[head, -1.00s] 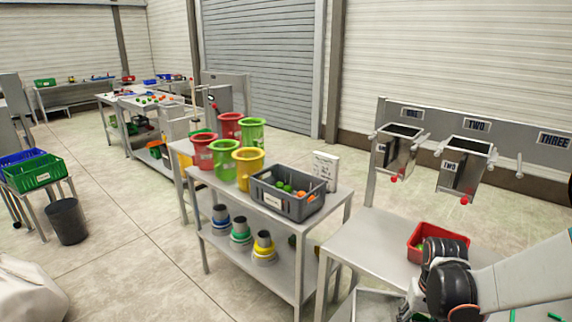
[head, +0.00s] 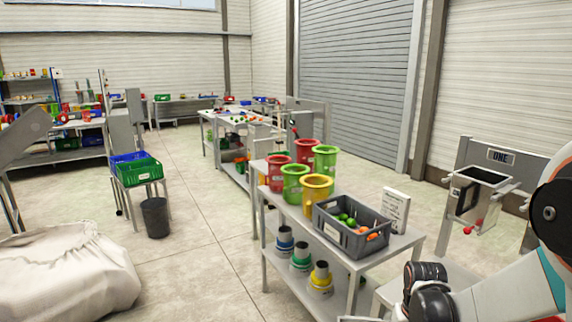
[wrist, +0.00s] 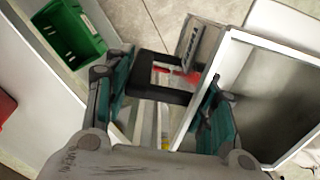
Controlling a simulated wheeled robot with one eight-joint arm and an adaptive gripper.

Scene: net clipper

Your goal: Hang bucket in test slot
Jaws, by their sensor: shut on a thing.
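In the wrist view, my gripper (wrist: 163,90) has its two teal-padded fingers on either side of the black handle (wrist: 160,96) of a metal bucket (wrist: 275,95). The bucket is an open grey box with a pale rim and a dark label plate; its lettering is too small to read. A red part shows behind the handle. In the head view, another metal bucket (head: 480,190) hangs on the rack (head: 520,158) under the ONE sign (head: 499,156). It has a dark handle and a red knob. The gripper and held bucket are not clearly visible there.
A shelf table (head: 387,243) beside the rack carries red, green and yellow containers and a grey crate (head: 350,237). Green crate (head: 140,171), black bin (head: 155,217) and white sack (head: 65,270) stand left. Floor between is clear. A green crate (wrist: 72,32) shows in the wrist view.

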